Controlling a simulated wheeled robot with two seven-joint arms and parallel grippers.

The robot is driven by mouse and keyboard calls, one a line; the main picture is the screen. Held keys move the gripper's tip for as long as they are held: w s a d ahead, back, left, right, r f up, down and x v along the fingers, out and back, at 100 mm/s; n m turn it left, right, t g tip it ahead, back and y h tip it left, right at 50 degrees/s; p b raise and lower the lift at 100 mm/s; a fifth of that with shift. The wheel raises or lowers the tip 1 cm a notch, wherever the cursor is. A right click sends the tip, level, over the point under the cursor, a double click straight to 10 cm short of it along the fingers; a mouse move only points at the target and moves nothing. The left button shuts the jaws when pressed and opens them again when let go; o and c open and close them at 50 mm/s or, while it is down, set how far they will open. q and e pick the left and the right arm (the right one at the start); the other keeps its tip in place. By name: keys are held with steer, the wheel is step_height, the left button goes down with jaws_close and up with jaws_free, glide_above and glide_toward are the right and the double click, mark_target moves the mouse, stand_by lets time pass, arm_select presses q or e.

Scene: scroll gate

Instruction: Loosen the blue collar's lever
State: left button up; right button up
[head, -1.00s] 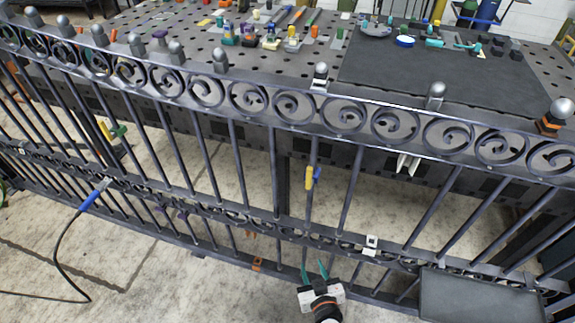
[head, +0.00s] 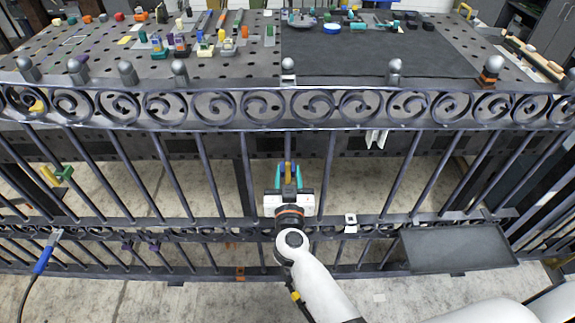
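The yellow lever (head: 287,170) of the blue collar shows on an upright bar of the gate, just below the scroll band. Only a little blue of the collar (head: 293,169) shows beside it; my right gripper hides the rest. My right gripper (head: 288,176) has teal fingertips pointing up and away, one on each side of the lever. The fingers stand apart, with the lever between them; I cannot tell whether either one touches it. My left gripper is not in view.
The scroll gate (head: 317,107) spans the view, with a perforated workbench (head: 250,62) behind it. A dark tray (head: 455,248) sits low at the right, and a white clip (head: 350,223) is on the lower rail. A blue-handled tool (head: 44,258) with a cable is at the left.

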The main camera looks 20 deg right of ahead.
mark_target(288, 168)
steer(key=shift+x, duration=1.75)
jaws_close()
